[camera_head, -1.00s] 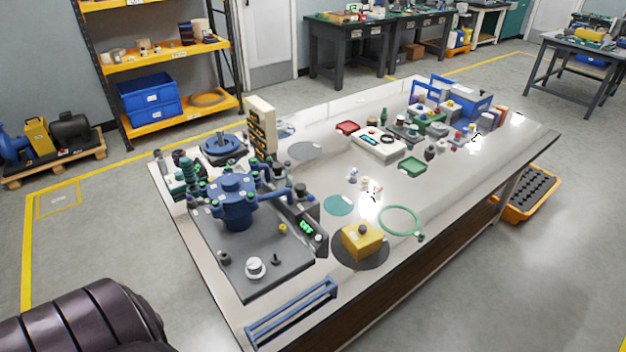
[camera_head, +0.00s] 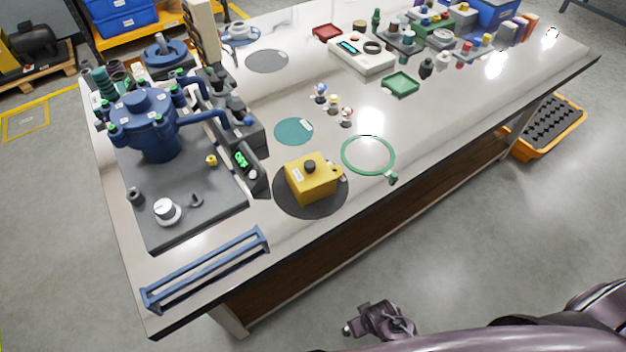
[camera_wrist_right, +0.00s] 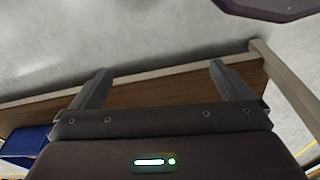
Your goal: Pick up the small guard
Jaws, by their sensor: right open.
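A low blue rail frame (camera_head: 207,266), which looks like the small guard, lies along the near left edge of the table, in front of the dark grey test plate. No gripper touches it. My right gripper (camera_wrist_right: 157,84) is open and empty in the right wrist view, with the table's side and the grey floor beyond its two fingers. My right arm comes in at the lower right of the head view, off the table's near side and to the right of the blue frame. My left gripper is not in view.
A yellow box (camera_head: 312,177) with a black knob sits on a dark round mat. A blue pressure vessel (camera_head: 152,122) stands on the test plate (camera_head: 190,225). A green ring (camera_head: 346,143) lies to the right. The floor in front of the table is clear.

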